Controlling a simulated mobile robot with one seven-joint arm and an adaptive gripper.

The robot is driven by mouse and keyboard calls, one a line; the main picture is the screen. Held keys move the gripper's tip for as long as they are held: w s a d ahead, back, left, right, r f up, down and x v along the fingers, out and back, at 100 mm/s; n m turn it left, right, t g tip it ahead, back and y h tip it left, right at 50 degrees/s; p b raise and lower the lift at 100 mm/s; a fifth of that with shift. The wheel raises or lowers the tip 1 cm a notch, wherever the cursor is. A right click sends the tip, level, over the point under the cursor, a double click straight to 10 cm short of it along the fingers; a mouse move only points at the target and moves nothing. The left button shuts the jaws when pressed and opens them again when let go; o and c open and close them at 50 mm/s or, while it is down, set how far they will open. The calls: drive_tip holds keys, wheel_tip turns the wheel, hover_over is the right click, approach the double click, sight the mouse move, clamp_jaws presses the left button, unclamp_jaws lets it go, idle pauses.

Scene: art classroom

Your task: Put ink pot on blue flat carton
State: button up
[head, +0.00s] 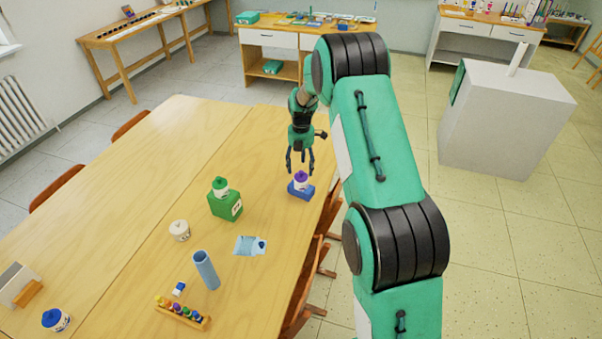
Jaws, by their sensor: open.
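A small ink pot with a purple lid (301,179) appears to stand upright on a blue flat carton (304,194), near the right edge of the wooden table. My gripper (300,168) points down just above the pot. Its fingers are open and spread to either side of the lid. I cannot tell whether they touch it. The pot's lower part looks whitish, and the carton shows below it.
A green carton (226,207) bears a green-lidded pot (220,186). A cream pot (180,231), a blue cylinder (206,270), a rack of small bottles (183,313) and a blue-lidded pot (56,320) stand on the table (130,200). The far table area is clear.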

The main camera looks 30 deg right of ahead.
drive_tip(key=shift+r, duration=1.9)
drive_tip(key=shift+r, duration=0.15)
drive_tip(key=shift+s+a+r, duration=0.1)
drive_tip(key=shift+a+r, duration=0.05)
drive_tip(key=shift+r, duration=0.1)
drive_tip(key=s+a+r+m+t, duration=0.1)
drive_tip(key=s+a+r+m, duration=0.25)
drive_tip(key=s+r, duration=0.4)
drive_tip(key=s+a+r+m+t, duration=0.1)
drive_tip(key=s+a+r+m, duration=0.3)
drive_tip(key=r, duration=0.7)
drive_tip(key=s+a+r+m+t, duration=0.1)
drive_tip(key=s+a+r+m, duration=0.2)
drive_tip(key=s+a+r, duration=0.5)
drive_tip(key=s+a+r+m+t, duration=0.1)
drive_tip(key=s+m, duration=0.5)
drive_tip(key=s, duration=0.8)
drive_tip(key=s+a+r+m+t, duration=0.1)
drive_tip(key=s+a+r+m, duration=0.3)
drive_tip(key=s, duration=1)
drive_tip(key=shift+s+a+r+m+t, duration=0.15)
drive_tip(key=shift+a+m+t, duration=0.15)
drive_tip(key=shift+a+m, duration=0.6)
